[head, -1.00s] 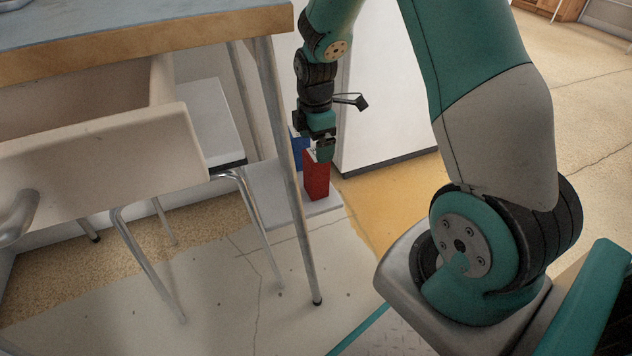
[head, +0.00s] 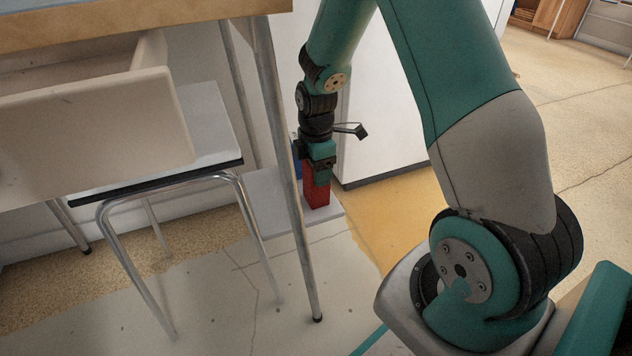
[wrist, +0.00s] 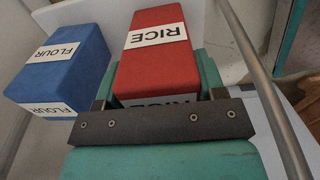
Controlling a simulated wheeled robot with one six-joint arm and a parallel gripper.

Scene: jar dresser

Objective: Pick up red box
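The red box (head: 316,194) stands upright on a low light grey slab beyond the table leg. In the wrist view the red box (wrist: 158,62) carries white labels reading RICE. My gripper (head: 319,178) points down over its top and hides its upper part. In the wrist view my gripper (wrist: 160,85) has one green finger on each side of the red box, close to its sides. The fingers look open around it; firm contact does not show.
A blue box (wrist: 62,68) labelled FLOUR stands close beside the red box. A thin metal table leg (head: 285,170) rises near my gripper. A stool (head: 165,180) and an open drawer (head: 90,125) are at the left. A white cabinet (head: 385,130) stands behind the arm.

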